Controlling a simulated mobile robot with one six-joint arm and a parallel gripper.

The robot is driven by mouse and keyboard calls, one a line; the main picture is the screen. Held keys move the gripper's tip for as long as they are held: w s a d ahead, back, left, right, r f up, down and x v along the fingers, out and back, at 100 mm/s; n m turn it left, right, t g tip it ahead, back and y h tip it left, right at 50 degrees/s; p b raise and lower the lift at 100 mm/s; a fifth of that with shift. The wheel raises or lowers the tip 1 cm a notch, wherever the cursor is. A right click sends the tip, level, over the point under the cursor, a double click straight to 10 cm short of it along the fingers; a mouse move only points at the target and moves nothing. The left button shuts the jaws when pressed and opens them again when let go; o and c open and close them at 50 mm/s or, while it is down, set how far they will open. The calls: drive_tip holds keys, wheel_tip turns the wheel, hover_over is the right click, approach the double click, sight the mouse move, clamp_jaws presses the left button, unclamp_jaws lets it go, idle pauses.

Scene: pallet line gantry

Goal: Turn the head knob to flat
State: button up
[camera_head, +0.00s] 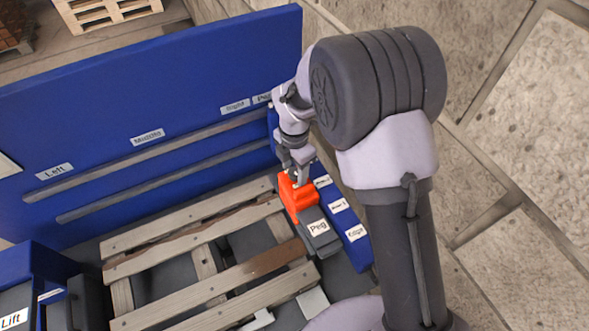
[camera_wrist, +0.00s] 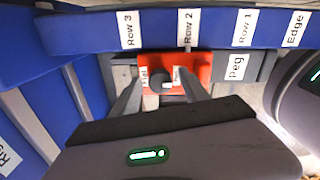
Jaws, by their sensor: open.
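The orange-red head block (camera_head: 299,204) sits on the narrow grey strip at the right of the pallet; it also shows in the wrist view (camera_wrist: 203,66). A small dark round knob (camera_wrist: 162,84) is on it, with a white "Flat" label (camera_wrist: 144,76) on its left and another label, too small to read, on its right. My gripper (camera_head: 297,181) is open over the block, pointing down. In the wrist view, its fingers (camera_wrist: 160,80) stand on either side of the knob. I cannot tell whether they touch it or which way the knob points.
A grey block marked "Peg" (camera_head: 322,241) adjoins the orange block. A blue rail (camera_head: 345,217) with row and "Edge" labels runs beside them. A wooden pallet (camera_head: 180,232) lies to the left. A tall blue panel (camera_head: 110,105) stands behind, and a "Lift" box (camera_head: 18,300) is at lower left.

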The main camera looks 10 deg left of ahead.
drive_tip(key=shift+f, duration=0.1)
clamp_jaws()
